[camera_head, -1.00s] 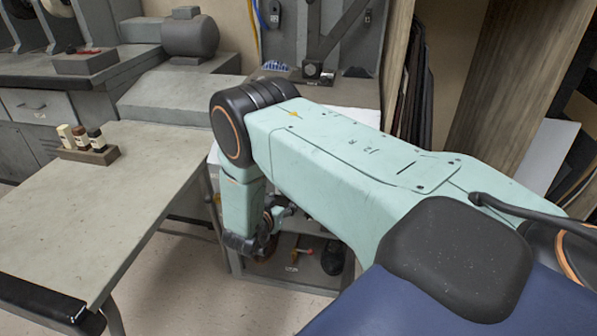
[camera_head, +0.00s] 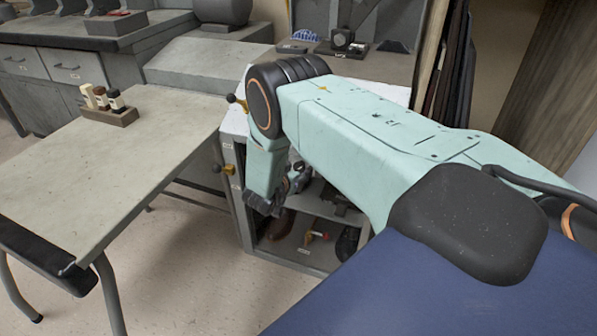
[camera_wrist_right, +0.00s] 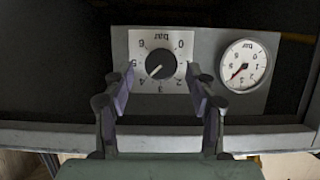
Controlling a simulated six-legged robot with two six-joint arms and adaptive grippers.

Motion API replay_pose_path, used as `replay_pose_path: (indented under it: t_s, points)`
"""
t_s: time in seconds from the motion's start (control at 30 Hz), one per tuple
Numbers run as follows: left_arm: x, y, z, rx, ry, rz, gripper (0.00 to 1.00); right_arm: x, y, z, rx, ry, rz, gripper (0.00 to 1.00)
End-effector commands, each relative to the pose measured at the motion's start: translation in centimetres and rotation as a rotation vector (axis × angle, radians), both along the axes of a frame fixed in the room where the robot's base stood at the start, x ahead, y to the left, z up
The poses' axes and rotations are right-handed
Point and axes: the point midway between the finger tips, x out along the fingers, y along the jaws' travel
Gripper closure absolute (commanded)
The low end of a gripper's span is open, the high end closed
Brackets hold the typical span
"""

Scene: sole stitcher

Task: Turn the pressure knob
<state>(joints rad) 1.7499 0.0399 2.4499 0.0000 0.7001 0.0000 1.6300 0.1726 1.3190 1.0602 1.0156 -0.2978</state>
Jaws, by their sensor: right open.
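The pressure knob (camera_wrist_right: 160,64) is a round black knob on a white dial plate marked "bar", seen upside down in the right wrist view. Its white mark points down and left, near the 4. My right gripper (camera_wrist_right: 161,75) is open. Its two fingers stand left and right of the knob with a gap on each side. A round white gauge (camera_wrist_right: 243,66) with a red needle sits right of the dial on the same grey panel (camera_wrist_right: 275,101). My left gripper is out of view.
A worktable (camera_head: 75,190) on the left carries a rack of small bottles (camera_head: 110,116). Floor between them is open.

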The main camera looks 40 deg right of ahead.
Motion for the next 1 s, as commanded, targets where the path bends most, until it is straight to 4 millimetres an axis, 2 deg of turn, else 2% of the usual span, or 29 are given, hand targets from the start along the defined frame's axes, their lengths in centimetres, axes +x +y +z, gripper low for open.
replay_pose_path:
  t_s: [0.13, 0.43, 1.0]
  points:
    - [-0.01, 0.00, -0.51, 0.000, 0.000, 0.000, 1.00, 0.41, -0.90, -0.48, 0.001, 0.000, 0.000, 0.43]
    - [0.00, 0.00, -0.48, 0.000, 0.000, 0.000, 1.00, 0.54, -1.16, -0.42, 0.000, 0.001, 0.004, 0.44]
    - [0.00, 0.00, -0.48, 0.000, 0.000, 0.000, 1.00, 0.56, -1.26, -0.37, -0.001, 0.000, 0.004, 0.92]
